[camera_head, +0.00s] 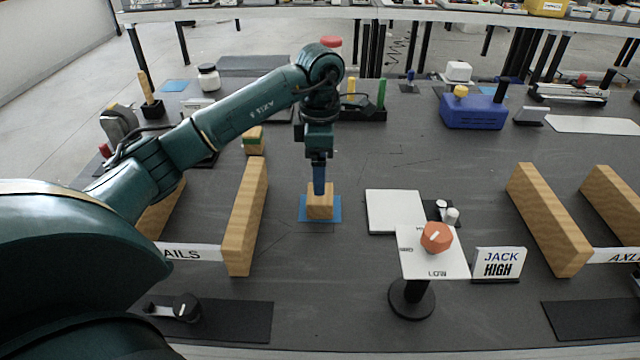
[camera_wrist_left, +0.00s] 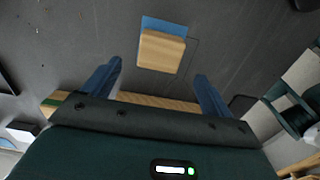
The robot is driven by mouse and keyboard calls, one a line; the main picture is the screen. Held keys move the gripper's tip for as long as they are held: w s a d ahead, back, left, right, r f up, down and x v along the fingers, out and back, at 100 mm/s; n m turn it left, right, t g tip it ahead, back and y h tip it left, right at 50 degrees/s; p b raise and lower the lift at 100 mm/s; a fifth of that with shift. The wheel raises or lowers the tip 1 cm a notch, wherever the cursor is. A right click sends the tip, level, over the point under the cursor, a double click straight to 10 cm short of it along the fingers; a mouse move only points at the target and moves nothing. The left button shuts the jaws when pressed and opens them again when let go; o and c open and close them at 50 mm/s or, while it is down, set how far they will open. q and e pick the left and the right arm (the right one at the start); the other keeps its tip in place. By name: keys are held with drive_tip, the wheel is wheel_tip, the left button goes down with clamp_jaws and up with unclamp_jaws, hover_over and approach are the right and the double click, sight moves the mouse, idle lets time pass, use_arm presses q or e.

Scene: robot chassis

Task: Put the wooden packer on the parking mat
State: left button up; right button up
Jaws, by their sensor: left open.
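The wooden packer (camera_head: 320,207), a small plain light-wood block, rests on the blue parking mat (camera_head: 304,215) near the middle of the bench. The left wrist view shows the packer (camera_wrist_left: 161,51) on the mat (camera_wrist_left: 165,24), with blue showing along its edges. My left gripper (camera_head: 319,188) points down just above the packer. In the left wrist view its two blue fingers (camera_wrist_left: 158,85) are spread apart with nothing between them, and the packer lies beyond their tips. In the head view the fingers hide part of the packer's top. My right gripper is not in view.
Long wooden rails (camera_head: 247,215) stand left of the mat, beside a green-banded wooden block (camera_head: 254,141). A white plate (camera_head: 394,211) lies to the right. A stand with an orange knob (camera_head: 437,237) and a JACK HIGH sign (camera_head: 499,263) are front right. Bare bench surrounds the mat.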

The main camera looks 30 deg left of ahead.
use_arm(q)
drive_tip(key=shift+r, duration=1.85)
